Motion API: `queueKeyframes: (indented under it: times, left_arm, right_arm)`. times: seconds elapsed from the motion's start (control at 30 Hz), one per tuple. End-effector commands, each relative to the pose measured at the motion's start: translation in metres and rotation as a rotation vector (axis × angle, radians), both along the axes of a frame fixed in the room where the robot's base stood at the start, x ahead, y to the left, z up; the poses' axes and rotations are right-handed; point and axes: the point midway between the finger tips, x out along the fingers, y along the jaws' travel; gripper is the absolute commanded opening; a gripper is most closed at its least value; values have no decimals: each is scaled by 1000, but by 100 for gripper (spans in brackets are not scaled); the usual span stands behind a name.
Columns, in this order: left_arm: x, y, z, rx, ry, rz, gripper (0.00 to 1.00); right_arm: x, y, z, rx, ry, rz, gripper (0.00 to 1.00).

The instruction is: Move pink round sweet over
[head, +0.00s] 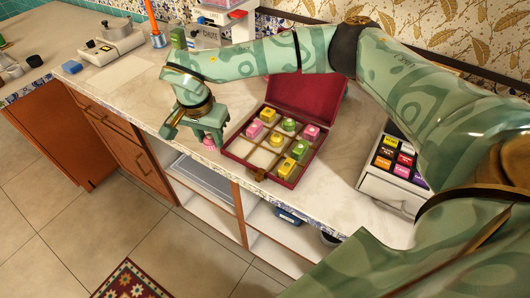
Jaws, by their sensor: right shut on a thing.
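The pink round sweet (209,144) shows as a small pink piece just below my right gripper (208,138), left of the sweet box. My right gripper points down and is shut on it; its fingers hide most of it. I cannot tell whether the sweet touches the counter. The open maroon box (294,185) has a raised red lid (306,98) at its back and a divided tray. Several yellow, pink and green sweets sit in its compartments, and the front left ones look empty. My left gripper is not in view.
A white rack of coloured tea boxes (395,160) stands right of the sweet box. The marble counter's front edge runs close below the box; the counter left of my gripper is mostly clear.

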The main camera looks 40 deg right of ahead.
Motion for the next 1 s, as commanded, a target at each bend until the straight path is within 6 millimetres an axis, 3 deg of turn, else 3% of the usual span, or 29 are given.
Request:
queueKeyframes:
  times: [0.03,0.2,0.5,0.73,1.0]
  left_arm:
    - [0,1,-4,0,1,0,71]
    - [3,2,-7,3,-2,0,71]
    - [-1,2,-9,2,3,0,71]
    - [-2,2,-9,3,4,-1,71]
    - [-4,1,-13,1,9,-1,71]
  right_arm:
    - [13,2,7,5,-4,-155,11]
    - [34,1,29,20,-4,-685,11]
    - [39,-4,46,17,-7,-1416,11]
    - [29,-15,43,8,-10,-1631,11]
    - [-18,-71,9,6,-10,-1639,11]
